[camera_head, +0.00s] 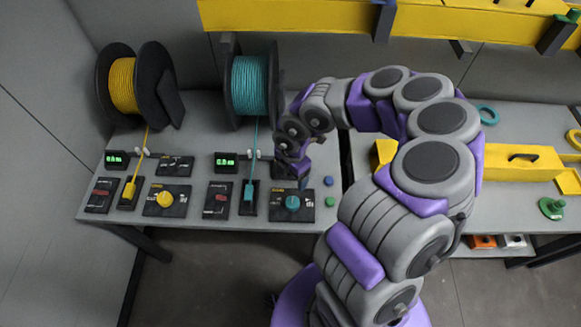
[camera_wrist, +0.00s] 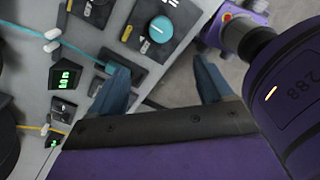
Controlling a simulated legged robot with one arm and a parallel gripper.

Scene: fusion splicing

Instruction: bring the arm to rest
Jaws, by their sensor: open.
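My arm reaches from the lower right of the head view over the bench, bent at several joints. My gripper (camera_head: 303,182) points down over the teal station, just above and behind the teal knob (camera_head: 292,202). In the wrist view its two blue fingers (camera_wrist: 165,85) stand wide apart with nothing between them. The teal knob also shows in the wrist view (camera_wrist: 160,29), beyond the fingers and apart from them. I cannot tell from the head view how far the fingertips are above the panel.
A yellow fibre spool (camera_head: 123,85) and a teal spool (camera_head: 250,85) stand at the back of the bench. A yellow knob (camera_head: 165,200) sits on the left panel. A yellow case (camera_head: 510,160) lies right of my arm. A yellow beam (camera_head: 300,16) crosses above the bench.

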